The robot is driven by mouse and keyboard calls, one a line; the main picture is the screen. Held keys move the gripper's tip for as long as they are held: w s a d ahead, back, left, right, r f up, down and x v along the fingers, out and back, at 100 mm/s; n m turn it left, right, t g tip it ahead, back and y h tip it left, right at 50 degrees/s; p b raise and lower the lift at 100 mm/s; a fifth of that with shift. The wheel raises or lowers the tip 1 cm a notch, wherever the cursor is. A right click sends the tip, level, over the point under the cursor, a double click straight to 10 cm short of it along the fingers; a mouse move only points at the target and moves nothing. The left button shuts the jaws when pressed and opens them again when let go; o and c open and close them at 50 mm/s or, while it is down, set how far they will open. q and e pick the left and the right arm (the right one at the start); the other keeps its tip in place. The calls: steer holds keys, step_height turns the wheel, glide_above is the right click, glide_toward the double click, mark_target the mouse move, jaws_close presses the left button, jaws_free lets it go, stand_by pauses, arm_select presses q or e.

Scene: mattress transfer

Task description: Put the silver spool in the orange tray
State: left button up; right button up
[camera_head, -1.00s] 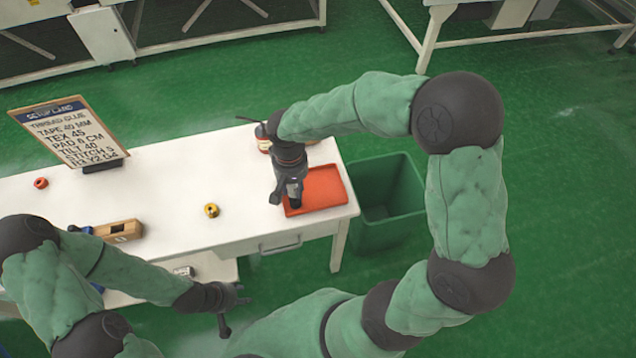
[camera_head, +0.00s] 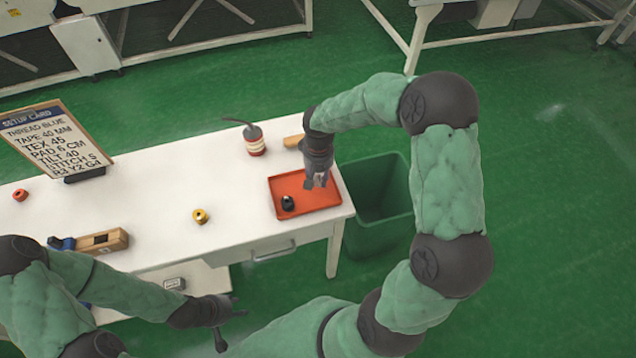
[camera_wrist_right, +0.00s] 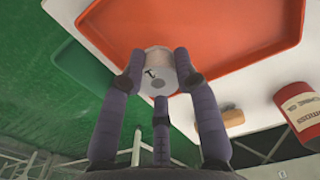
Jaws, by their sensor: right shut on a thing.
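The silver spool (camera_wrist_right: 158,72) is held between the fingers of my right gripper (camera_wrist_right: 158,80), which is shut on it. In the wrist view the spool shows in front of the orange tray (camera_wrist_right: 225,50). In the head view my right gripper (camera_head: 318,185) is over the right part of the orange tray (camera_head: 325,203), and the spool is hidden there. Whether the spool touches the tray I cannot tell. A black spool (camera_head: 288,203) sits in the tray's left front part. My left gripper (camera_head: 228,322) is open and empty in front of the table.
On the white table (camera_head: 160,205) are a yellow spool (camera_head: 200,216), a red spool (camera_head: 20,195), a wooden holder (camera_head: 103,241), a setup card (camera_head: 52,135) and a can with a spout (camera_head: 254,140). A green bin (camera_head: 378,205) stands right of the table.

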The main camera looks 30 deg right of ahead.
mark_target(318, 188)
steer(key=shift+f+b, duration=0.6)
steer(key=shift+f, duration=0.9)
steer(key=shift+f, duration=0.2)
steer(key=o, duration=1)
steer(key=shift+r, duration=0.2)
steer(key=shift+r, duration=0.35)
step_height(318, 188, up, 11)
steer(key=p, duration=0.4)
steer(key=shift+r, duration=0.2)
